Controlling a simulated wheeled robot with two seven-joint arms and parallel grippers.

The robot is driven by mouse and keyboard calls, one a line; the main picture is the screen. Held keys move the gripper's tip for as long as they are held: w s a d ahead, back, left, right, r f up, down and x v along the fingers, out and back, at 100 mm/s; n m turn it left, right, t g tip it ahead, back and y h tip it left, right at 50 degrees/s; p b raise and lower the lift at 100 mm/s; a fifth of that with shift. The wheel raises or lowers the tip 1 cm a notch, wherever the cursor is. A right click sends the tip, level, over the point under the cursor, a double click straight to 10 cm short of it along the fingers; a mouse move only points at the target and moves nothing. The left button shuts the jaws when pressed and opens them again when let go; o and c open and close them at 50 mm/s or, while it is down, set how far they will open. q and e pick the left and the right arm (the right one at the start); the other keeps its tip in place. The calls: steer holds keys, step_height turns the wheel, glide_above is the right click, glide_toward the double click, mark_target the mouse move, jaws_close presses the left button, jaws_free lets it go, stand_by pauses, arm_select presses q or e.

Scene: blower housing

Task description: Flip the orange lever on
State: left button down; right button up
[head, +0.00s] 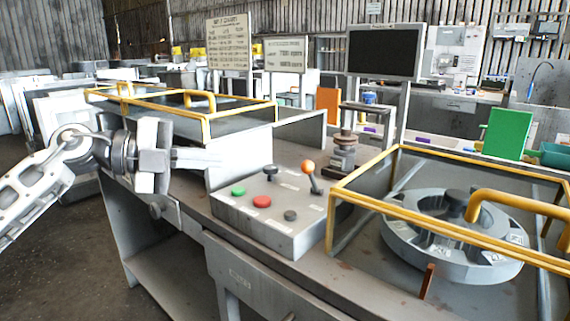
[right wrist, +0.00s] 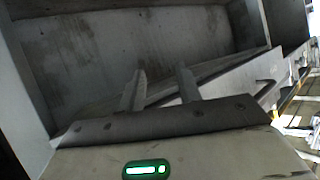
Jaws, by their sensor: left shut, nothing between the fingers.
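The orange lever (head: 308,168) has a round orange knob on a dark stem. It stands on the sloped top of a grey control box (head: 268,238), near its back right, with the knob leaning slightly left. My left gripper (head: 218,159) is shut and empty. It is left of the lever, apart from it, at about knob height in the picture. My right gripper (right wrist: 160,88) shows in the right wrist view with its two fingers apart and nothing between them. The lever does not show in that view.
The box also carries a green button (head: 238,191), a red button (head: 262,202), a black knob (head: 290,215) and a dark lever (head: 271,171). A yellow-framed clear cover (head: 378,206) over a grey round housing (head: 455,250) stands close right. Another yellow-framed cover (head: 240,109) stands behind left.

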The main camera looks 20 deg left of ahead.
arm_select(q)
steer(key=p, duration=0.2)
glide_toward(312, 178)
steer(key=w+d, duration=0.1)
steer(key=d, duration=0.1)
steer(key=w+d+r, duration=0.1)
steer(key=d, duration=0.1)
steer(key=shift+w+r, duration=0.15)
steer(key=shift+r, duration=0.1)
arm_select(e)
steer(key=shift+w+r, duration=0.25)
steer(key=shift+r, duration=0.1)
arm_select(q)
steer(key=shift+a, duration=0.1)
arm_select(e)
steer(key=shift+s+r, duration=0.1)
